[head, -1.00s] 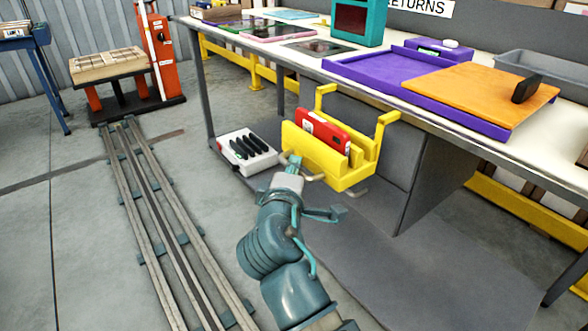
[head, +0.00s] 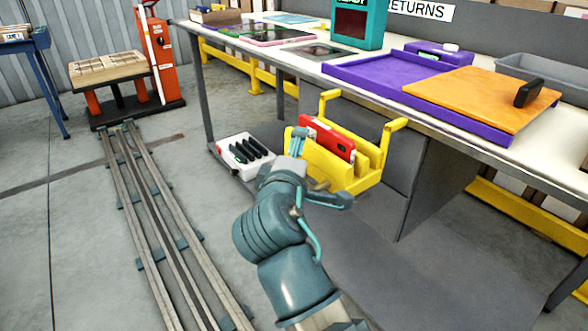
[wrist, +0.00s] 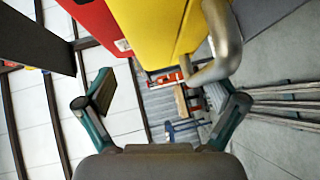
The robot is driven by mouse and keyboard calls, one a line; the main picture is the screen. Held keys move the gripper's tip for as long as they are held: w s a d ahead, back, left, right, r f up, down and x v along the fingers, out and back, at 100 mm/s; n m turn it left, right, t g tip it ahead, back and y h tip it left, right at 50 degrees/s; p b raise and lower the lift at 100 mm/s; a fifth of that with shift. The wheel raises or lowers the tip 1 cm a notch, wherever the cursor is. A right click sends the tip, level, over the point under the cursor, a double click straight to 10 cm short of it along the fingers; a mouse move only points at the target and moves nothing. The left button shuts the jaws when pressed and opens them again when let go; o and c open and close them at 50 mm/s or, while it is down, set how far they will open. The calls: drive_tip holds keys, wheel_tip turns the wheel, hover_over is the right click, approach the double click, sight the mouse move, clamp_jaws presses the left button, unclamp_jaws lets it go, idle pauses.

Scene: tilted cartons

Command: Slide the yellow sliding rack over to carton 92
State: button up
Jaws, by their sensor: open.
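The yellow rack (head: 330,172) hangs at the front edge of the long table, with a red device (head: 330,138) standing in it. In the wrist view, the yellow rack (wrist: 157,28) fills the top middle, beside the red device (wrist: 97,22). A bent grey handle (wrist: 221,45) projects from the rack, beyond my right finger in that view. My gripper (head: 318,172) is open at the rack's near side; its spread fingers show in the wrist view (wrist: 166,103). The handle is not clasped. I cannot make out a carton marked 92.
A white box with dark slots (head: 232,160) stands left of the rack. The table (head: 310,66) carries a purple tray (head: 345,76), an orange board (head: 480,98) and a teal box (head: 374,25). Floor rails (head: 165,220) run along the left towards an orange lift (head: 160,58).

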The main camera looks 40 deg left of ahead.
drive_tip(key=shift+o, duration=0.6)
wheel_tip(320, 180, up, 7)
drive_tip(key=a, duration=0.1)
drive_tip(key=shift+a, duration=0.25)
drive_tip(key=shift+r, duration=0.1)
drive_tip(key=d+f+h, duration=0.1)
drive_tip(key=d+f, duration=0.1)
drive_tip(key=f, duration=0.1)
drive_tip(key=d+f+m+g+h, duration=0.1)
drive_tip(key=f, duration=0.1)
drive_tip(key=shift+d+h, duration=0.1)
drive_tip(key=shift+h, duration=0.2)
drive_tip(key=shift+s+d+p, duration=0.55)
drive_tip(key=shift+s+p, duration=0.35)
drive_tip(key=shift+p, duration=0.15)
drive_tip(key=shift+c, duration=0.6)
drive_tip(key=shift+s+d+r, duration=0.15)
drive_tip(key=shift+s+d, duration=0.15)
drive_tip(key=shift+s, duration=0.05)
drive_tip(key=c, duration=0.4)
drive_tip(key=shift+s+d+f+p, duration=0.15)
drive_tip(key=shift+s+f+p, duration=0.05)
drive_tip(key=shift+p, duration=0.2)
drive_tip(key=shift+c, duration=0.6)
drive_tip(key=s+d+b, duration=0.4)
drive_tip(key=s+d, duration=0.1)
drive_tip(key=s, duration=0.3)
drive_tip(key=shift+s+r, duration=0.2)
